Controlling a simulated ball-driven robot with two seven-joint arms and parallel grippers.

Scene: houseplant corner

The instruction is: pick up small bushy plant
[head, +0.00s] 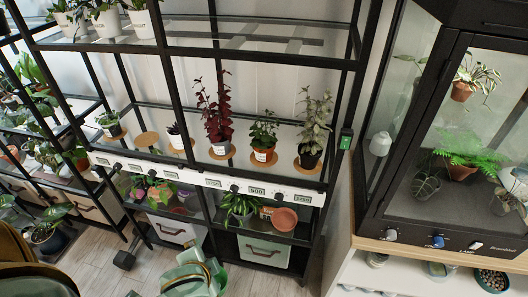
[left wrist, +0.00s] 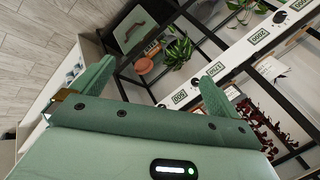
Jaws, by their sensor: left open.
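I cannot make out the bushy plant in the left wrist view. My left gripper (left wrist: 155,85) is open, with nothing between its green fingers. In the head view green parts of my left arm (head: 190,278) show low, below and apart from the shelf. My right gripper is not in view.
Below are a trailing plant (head: 240,203), a terracotta pot (head: 284,219) and a pale green box (head: 262,253). Black rack posts flank the shelf. A glass cabinet (head: 450,130) stands at right.

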